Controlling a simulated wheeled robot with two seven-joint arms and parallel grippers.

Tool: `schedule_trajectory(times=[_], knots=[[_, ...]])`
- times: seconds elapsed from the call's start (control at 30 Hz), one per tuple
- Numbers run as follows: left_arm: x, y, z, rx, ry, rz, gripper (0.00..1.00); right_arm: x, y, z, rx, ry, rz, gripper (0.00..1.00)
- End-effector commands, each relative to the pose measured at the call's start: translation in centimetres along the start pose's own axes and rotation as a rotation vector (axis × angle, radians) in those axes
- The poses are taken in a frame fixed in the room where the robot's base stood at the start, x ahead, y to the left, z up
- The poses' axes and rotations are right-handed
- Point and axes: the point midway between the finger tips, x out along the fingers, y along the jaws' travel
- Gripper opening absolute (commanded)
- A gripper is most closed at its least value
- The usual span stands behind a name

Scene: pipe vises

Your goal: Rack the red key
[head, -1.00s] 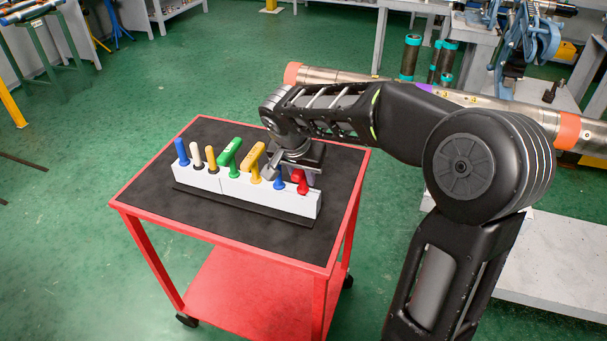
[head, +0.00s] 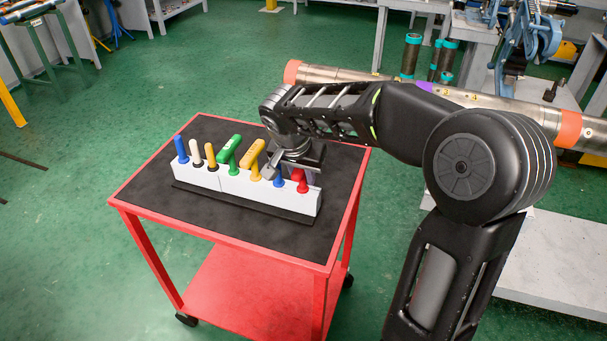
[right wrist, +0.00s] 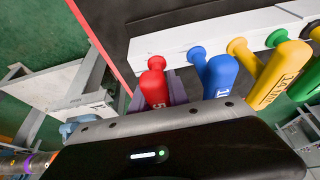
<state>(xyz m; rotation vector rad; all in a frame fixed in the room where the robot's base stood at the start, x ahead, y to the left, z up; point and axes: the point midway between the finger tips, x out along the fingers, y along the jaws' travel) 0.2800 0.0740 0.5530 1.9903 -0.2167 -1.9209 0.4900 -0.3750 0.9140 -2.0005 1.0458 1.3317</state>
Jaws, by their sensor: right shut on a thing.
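The red key (head: 301,184) is at the right end of the white rack (head: 240,193) on the cart. In the right wrist view the red key (right wrist: 154,88) is upright to the rack's top, its round collar at the white surface. How deep its stem sits is hidden. My right gripper (right wrist: 172,88) is shut on the red key's handle, purple-grey fingers beside it. In the head view my right gripper (head: 304,172) hangs over the rack's right end and partly hides the key. My left gripper is out of view.
A blue key (head: 278,181) stands close beside the red one. Yellow (head: 253,158), green (head: 229,152) and several smaller keys fill the rack leftward. The red cart (head: 150,215) has a bare black mat around the rack. A long pipe (head: 470,98) lies behind my arm.

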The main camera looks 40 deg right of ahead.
Motion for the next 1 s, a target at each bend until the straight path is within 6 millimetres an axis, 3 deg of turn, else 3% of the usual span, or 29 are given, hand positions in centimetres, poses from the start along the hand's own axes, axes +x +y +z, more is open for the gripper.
schedule_trajectory(times=[0.9, 0.93, 1.0], knots=[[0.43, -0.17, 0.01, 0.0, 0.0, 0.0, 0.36, 0.21, 0.03, 0.19, -0.001, -0.004, 0.002, 0.0], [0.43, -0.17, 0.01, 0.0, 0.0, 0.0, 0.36, 0.21, 0.04, 0.2, -0.001, -0.004, 0.002, 0.23], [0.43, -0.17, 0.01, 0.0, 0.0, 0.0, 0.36, 0.2, 0.03, 0.18, -0.001, -0.003, 0.002, 0.29]])
